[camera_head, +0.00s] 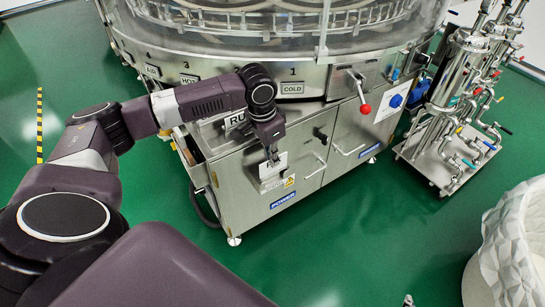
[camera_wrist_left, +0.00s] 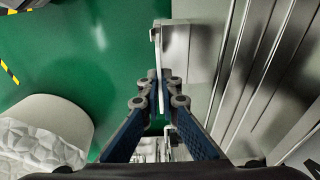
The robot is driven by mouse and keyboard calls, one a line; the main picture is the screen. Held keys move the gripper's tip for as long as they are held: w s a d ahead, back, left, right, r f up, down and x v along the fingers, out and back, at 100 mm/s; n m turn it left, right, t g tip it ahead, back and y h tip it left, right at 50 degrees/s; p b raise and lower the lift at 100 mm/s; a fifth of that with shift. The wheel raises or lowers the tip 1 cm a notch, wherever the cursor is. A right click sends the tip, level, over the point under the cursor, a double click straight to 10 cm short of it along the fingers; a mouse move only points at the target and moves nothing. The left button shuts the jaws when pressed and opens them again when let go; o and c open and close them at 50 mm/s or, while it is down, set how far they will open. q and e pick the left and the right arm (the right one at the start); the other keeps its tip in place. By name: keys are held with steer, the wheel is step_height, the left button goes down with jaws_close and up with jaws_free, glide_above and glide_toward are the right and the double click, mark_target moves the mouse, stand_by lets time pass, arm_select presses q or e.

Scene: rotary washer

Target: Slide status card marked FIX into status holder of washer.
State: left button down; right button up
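My left gripper (camera_head: 271,156) is at the front of the washer cabinet, pointing down. In the left wrist view its fingertips (camera_wrist_left: 160,92) are close together on a thin pale card (camera_wrist_left: 158,66), seen edge-on. In the head view a white card face (camera_head: 272,170) shows just below the fingers; its lettering is partly covered, so I cannot read all of it. The metal status holder (camera_wrist_left: 177,45) is on the cabinet front, right beside the card's far end. I cannot tell whether the card's edge is inside the holder. My right gripper is not in view.
Another card, with letters starting RU (camera_head: 234,121), is higher on the washer, partly behind my arm. A red-knobbed lever (camera_head: 363,108) and door handles (camera_head: 316,165) stick out nearby. A pipe stand (camera_head: 440,140) and a white lined bin (camera_head: 505,235) are at right. Green floor is clear in front.

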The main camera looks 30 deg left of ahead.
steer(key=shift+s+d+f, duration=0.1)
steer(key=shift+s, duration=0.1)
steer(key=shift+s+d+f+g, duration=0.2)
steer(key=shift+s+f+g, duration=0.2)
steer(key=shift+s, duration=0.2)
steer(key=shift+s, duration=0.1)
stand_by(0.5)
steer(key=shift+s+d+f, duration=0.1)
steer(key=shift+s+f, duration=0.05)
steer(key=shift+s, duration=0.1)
arm_select(q)
steer(key=shift+p, duration=0.3)
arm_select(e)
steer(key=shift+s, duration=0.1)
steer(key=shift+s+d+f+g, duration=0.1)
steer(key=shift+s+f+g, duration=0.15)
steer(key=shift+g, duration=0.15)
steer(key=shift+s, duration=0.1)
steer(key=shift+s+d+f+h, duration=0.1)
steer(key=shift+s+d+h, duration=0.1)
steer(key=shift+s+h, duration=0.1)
